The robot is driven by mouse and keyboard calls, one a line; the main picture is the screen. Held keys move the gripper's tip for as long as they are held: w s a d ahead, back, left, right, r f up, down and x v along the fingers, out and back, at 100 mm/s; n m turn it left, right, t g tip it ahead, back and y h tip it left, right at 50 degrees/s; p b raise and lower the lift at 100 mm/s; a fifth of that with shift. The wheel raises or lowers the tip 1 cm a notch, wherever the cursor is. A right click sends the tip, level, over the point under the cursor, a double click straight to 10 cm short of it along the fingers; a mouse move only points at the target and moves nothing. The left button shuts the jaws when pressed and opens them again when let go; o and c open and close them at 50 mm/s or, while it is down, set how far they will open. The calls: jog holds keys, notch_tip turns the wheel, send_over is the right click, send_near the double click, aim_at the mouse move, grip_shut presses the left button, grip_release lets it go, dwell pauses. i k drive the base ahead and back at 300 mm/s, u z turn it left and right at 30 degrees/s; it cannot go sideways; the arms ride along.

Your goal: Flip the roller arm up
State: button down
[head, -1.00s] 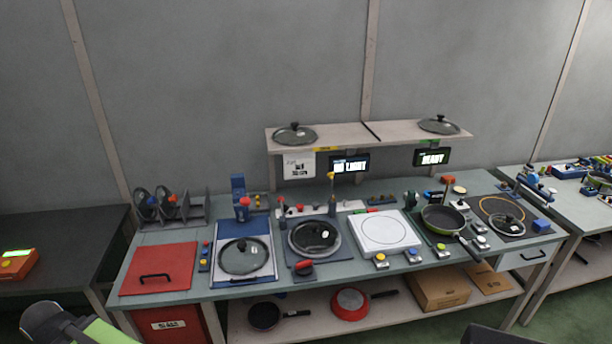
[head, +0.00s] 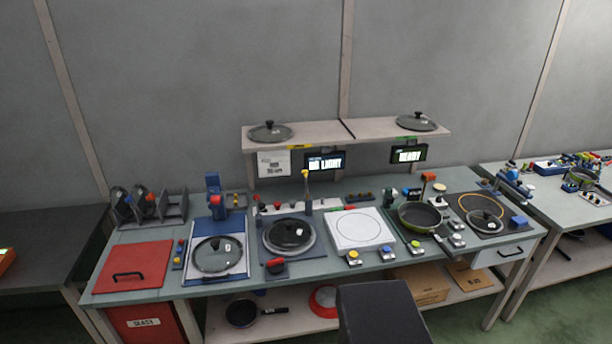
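I cannot tell for sure which part is the roller arm. One candidate is the thin upright post with a yellow tip (head: 305,176), behind the round dark turntable (head: 290,235) with a black disc on it. Another is the blue upright fixture (head: 213,190) with a red knob, behind a glass lid (head: 217,254) on a blue board. Both are small in the head view, and no roller can be made out. My gripper is not in view. A dark block at the bottom edge looks like part of my own arm.
A red panel with a handle (head: 131,267) lies at the bench's left. A white square plate (head: 361,230) and a green-rimmed pan (head: 419,217) sit to the right. A shelf (head: 345,132) holds two lids above. A dark table (head: 45,232) stands left.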

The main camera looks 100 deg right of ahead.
aim_at(305, 172)
jog(key=u, duration=0.05)
jog(key=k, duration=0.8)
jog(key=z, duration=2.1)
jog(key=i, duration=0.3)
jog(key=u, duration=0.45)
